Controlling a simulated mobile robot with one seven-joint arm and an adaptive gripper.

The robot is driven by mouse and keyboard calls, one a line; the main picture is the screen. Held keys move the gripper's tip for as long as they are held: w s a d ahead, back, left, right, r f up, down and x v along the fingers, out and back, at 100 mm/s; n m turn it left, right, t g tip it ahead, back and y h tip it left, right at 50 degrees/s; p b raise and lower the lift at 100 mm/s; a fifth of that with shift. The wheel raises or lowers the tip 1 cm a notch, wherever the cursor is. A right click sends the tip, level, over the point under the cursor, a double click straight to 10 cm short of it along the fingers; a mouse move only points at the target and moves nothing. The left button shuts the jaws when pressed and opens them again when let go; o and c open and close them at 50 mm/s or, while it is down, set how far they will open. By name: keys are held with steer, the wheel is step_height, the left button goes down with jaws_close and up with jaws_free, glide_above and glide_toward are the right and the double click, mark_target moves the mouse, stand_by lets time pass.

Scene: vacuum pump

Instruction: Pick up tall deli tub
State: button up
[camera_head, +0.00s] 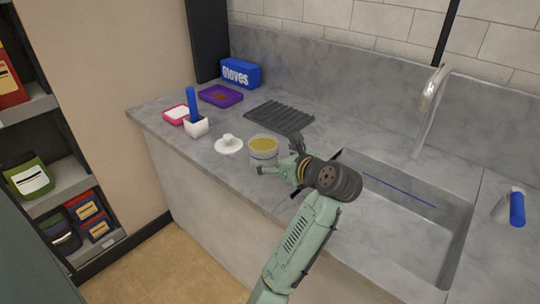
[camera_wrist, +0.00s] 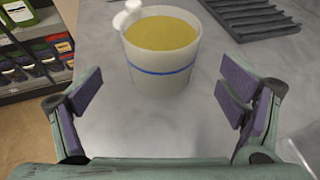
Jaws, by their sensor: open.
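The tall deli tub (camera_head: 264,153) is a whitish tub with a blue line around it and yellow contents. It stands upright on the grey counter. In the wrist view the tub (camera_wrist: 160,72) is at the top middle, ahead of my fingers. My gripper (camera_head: 293,163) is close to the tub, on its right side in the head view. My gripper (camera_wrist: 160,105) is open, with one purple-padded finger to the left and one to the right, and nothing between the pads. The tub's lower right is partly hidden by my gripper in the head view.
A white lidded item (camera_head: 228,145) lies just left of the tub. A white pot with a blue handle (camera_head: 196,127), purple tray (camera_head: 220,96), black ridged mat (camera_head: 279,117) and gloves box (camera_head: 240,73) stand behind. The sink (camera_head: 400,215) is to the right.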

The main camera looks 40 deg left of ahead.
mark_target(256, 143)
steer(key=p+x, duration=0.2)
steer(key=x, duration=0.5)
steer(key=shift+w+f, duration=0.1)
steer(key=shift+f, duration=0.1)
steer(key=shift+c, duration=0.5)
steer(key=c, duration=1.1)
steer(key=shift+c, duration=0.2)
steer(key=shift+r, duration=0.25)
steer(key=shift+r+b, duration=0.5)
steer(key=shift+r, duration=1)
steer(key=s+d+r+b, duration=0.1)
steer(key=s+d+b, duration=0.3)
steer(key=s, duration=1)
steer(key=shift+d+r, duration=0.25)
steer(key=shift+d, duration=1.45)
